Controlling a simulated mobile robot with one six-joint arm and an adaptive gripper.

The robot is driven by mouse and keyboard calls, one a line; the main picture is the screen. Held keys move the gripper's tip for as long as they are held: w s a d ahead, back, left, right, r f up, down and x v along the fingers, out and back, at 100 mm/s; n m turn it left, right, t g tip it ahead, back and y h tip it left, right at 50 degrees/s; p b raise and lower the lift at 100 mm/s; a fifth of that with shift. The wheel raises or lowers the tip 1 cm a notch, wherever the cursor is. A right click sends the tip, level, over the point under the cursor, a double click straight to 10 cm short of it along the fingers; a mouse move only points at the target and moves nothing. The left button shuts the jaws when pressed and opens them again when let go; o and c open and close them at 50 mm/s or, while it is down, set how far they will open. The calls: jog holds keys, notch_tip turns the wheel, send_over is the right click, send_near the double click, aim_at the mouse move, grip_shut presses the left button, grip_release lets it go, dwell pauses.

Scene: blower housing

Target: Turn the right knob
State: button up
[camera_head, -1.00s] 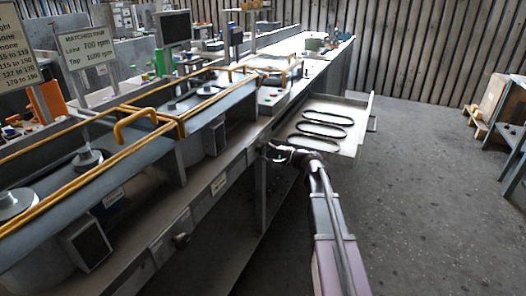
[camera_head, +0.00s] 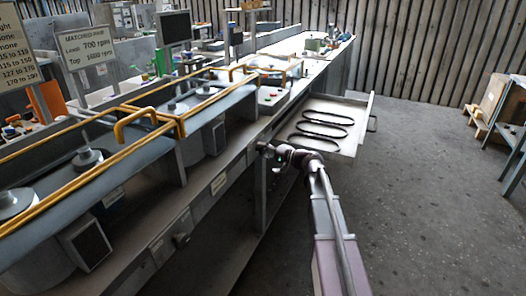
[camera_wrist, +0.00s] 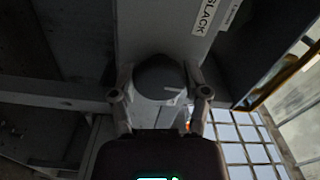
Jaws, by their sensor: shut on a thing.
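The right knob (camera_wrist: 158,76) is a dark round knob on the bench's front face. In the wrist view it sits between my two fingers, with a short white mark at its lower right. My gripper (camera_wrist: 161,98) is shut on it, one finger on each side. In the head view my gripper (camera_head: 267,149) is at the bench front, left of the open drawer, and hides most of the right knob. The left knob (camera_head: 181,239) is a dark knob farther down the same front, away from the gripper.
An open drawer (camera_head: 352,152) with several black belts (camera_head: 325,123) juts out just right of my wrist. Yellow rails (camera_head: 135,122) run along the bench top. A label reading "SLACK" (camera_wrist: 204,17) is above the knob in the wrist view.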

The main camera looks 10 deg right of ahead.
jog(key=shift+w, duration=0.1)
jog(key=o, duration=1.2)
jog(key=shift+a, duration=0.1)
jog(key=shift+c, duration=0.2)
jog(key=v, duration=1.2)
